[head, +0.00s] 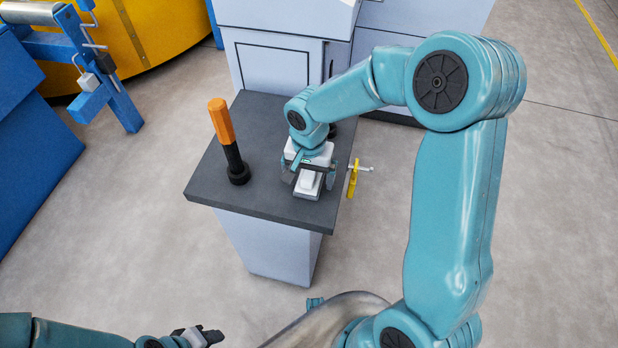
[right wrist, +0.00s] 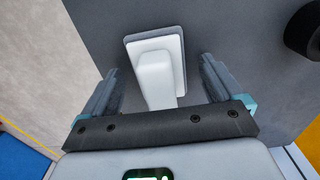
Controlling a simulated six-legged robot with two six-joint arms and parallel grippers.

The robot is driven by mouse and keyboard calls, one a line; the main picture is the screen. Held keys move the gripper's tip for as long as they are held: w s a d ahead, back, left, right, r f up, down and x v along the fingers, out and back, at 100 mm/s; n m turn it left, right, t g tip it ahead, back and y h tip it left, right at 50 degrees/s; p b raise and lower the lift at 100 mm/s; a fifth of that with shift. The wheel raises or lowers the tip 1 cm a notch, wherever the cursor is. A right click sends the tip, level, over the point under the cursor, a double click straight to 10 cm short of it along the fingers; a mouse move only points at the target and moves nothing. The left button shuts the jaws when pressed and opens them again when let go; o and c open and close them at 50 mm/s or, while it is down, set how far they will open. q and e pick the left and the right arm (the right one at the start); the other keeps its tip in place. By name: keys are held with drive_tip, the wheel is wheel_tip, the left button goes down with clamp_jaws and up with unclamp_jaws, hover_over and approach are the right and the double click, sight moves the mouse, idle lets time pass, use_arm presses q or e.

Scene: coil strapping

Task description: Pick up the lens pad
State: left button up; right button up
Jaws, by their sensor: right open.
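The lens pad (head: 307,185), a white block with a raised grip on a grey base, sits on the dark top of the cabinet (head: 230,185). In the right wrist view the lens pad (right wrist: 157,70) lies ahead, with its white grip between the finger lines. My right gripper (head: 308,178) is open over the pad, one finger on each side. In the right wrist view gaps show between the right gripper (right wrist: 160,72) and the pad on both sides. My left gripper (head: 207,336) is low at the bottom left, away from the cabinet; its jaw opening is unclear.
An orange-handled black tool (head: 229,140) stands upright left of the pad. A yellow item (head: 352,178) hangs at the cabinet's right edge. A dark round object (right wrist: 304,32) shows at the wrist view's upper right. The cabinet top's front left is clear.

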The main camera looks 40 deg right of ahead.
drive_tip(key=shift+s+f, duration=0.1)
drive_tip(key=shift+f, duration=0.1)
drive_tip(key=c, duration=1.2)
drive_tip(key=shift+o, duration=0.2)
drive_tip(key=shift+r, duration=0.1)
wheel_tip(320, 180, up, 20)
drive_tip(key=p, duration=0.2)
drive_tip(key=shift+p, duration=0.3)
